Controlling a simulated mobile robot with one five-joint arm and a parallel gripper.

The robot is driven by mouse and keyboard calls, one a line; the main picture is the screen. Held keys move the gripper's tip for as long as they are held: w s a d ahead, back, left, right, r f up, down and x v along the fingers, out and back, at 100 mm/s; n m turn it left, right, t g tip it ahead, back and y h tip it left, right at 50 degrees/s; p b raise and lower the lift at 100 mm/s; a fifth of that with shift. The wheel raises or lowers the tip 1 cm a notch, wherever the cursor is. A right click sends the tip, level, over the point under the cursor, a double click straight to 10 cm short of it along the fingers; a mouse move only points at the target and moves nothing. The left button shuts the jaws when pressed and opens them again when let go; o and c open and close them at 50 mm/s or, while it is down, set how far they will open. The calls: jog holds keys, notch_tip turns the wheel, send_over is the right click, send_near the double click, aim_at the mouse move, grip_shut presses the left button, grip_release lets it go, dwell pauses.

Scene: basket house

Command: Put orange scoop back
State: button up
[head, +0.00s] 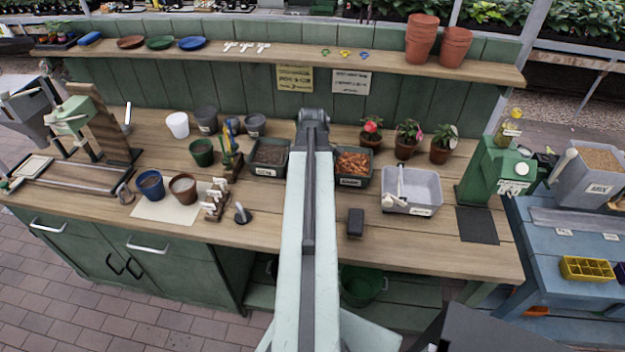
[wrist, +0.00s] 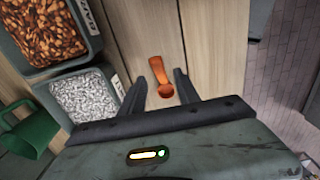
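The orange scoop (wrist: 165,68) lies on bare wooden planks in the wrist view, its rounded end toward my gripper. My gripper (wrist: 167,76) is open, with dark fingers on both sides of the scoop's near end. I see no grip on the scoop, and the height of the fingers above the planks is unclear. In the head view I cannot make out the scoop or the fingertips; my raised arm covers the middle of the bench.
In the wrist view, a bin of brown chips (wrist: 24,62) and a bin of pale granules (wrist: 108,87) stand left of the scoop, with a green vessel (wrist: 28,135) beyond. In the head view, a grey tray (head: 425,211) and a black block (head: 355,223) stand right of my arm.

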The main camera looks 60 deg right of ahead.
notch_tip(320, 180, up, 7)
jog(key=p, duration=0.5)
jog(key=w+a+m, duration=0.1)
jog(key=w+a, duration=1.9)
jog(key=w+a+m, duration=0.1)
jog(key=w+a, duration=0.2)
jog(key=a, duration=1.2)
jog(key=w+a+m, duration=0.1)
jog(key=w+a, duration=0.3)
jog(key=a, duration=1.1)
jog(key=shift+w+a, duration=0.25)
jog(key=shift+w, duration=0.05)
